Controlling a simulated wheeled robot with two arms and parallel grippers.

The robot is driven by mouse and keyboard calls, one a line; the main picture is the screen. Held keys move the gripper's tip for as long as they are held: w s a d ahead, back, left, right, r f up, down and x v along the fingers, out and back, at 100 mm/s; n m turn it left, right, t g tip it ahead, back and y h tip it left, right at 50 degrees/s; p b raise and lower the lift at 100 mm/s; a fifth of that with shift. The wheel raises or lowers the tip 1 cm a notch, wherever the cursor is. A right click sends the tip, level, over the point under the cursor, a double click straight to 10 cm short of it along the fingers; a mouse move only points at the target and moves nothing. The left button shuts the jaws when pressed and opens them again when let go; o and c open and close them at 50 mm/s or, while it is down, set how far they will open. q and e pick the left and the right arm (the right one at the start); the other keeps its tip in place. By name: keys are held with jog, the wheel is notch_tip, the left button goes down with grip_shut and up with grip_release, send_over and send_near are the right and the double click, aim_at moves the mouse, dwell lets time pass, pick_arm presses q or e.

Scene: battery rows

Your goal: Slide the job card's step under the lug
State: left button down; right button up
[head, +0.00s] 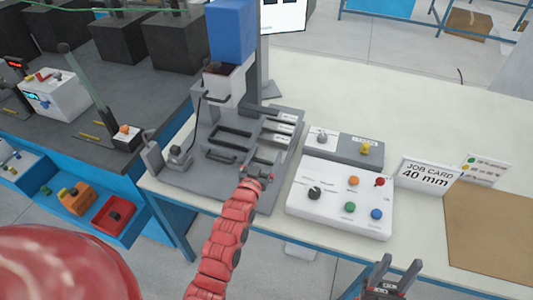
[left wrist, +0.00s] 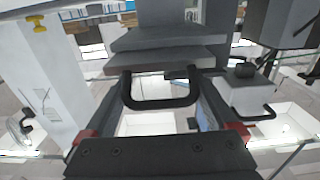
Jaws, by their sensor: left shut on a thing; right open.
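The job card (head: 425,176) reads 40 mm and stands upright at the right of the bench. A press-like machine (head: 232,30) with a blue top stands on a grey base plate; which part is the lug I cannot tell. Grey stepped pieces with small white labels (head: 285,117) lie at the right of the base; their numbers are too small to read. My left gripper (head: 258,172) is at the front of the base. In the left wrist view it is shut on a black U-shaped handle (left wrist: 160,104) before grey steps (left wrist: 165,58). My right gripper (head: 390,278) is open and empty at the bottom.
A white control box (head: 335,222) with a knob and coloured buttons stands right of the base, with a grey switch box (head: 345,150) behind it. A brown mat (head: 490,235) lies at the right. A dark bench (head: 85,95) with boxes is at the left. The back right of the white bench is clear.

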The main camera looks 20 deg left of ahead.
pick_arm(q)
jog(key=s, duration=0.3)
jog(key=shift+s+f, duration=0.1)
jog(key=shift+s, duration=0.25)
grip_release()
jog(key=shift+s, duration=0.15)
jog(key=s+b, duration=0.3)
jog(key=s, duration=1.4)
jog(key=shift+s+a, duration=0.25)
